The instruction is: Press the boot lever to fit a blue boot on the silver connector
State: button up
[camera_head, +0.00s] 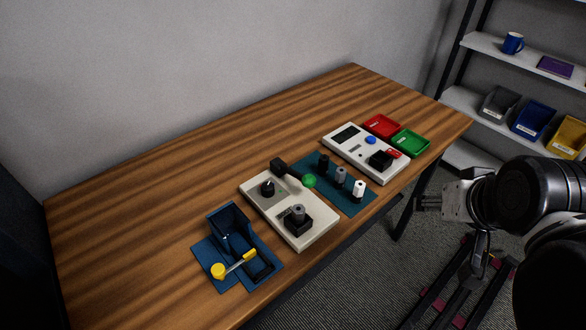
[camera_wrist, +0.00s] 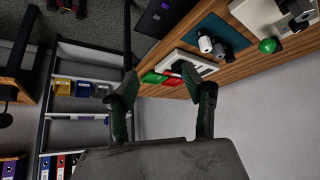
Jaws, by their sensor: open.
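A blue station (camera_head: 206,258) with an open blue box (camera_head: 228,222) stands at the table's near left in the head view. A thin lever (camera_head: 235,264) with a yellow round knob (camera_head: 218,271) lies across its front. Beside it is a beige device (camera_head: 262,208) with a black arm ending in a green knob (camera_head: 309,181); the knob also shows in the wrist view (camera_wrist: 268,45). A grey, silver-looking connector (camera_head: 298,212) stands upright in its black socket (camera_head: 298,226). No boot can be made out. My gripper (camera_head: 428,203) is open and empty, off the table's right front edge, far from the levers.
A teal mat (camera_head: 345,199) carries black, grey and white upright cylinders. Behind it are a white tester (camera_head: 349,151), a red tray (camera_head: 382,124) and a green tray (camera_head: 412,141). Shelves with bins stand at right. The table's back left is clear.

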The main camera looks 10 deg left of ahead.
jog(key=shift+c, duration=0.4)
grip_shut()
dwell(1.0)
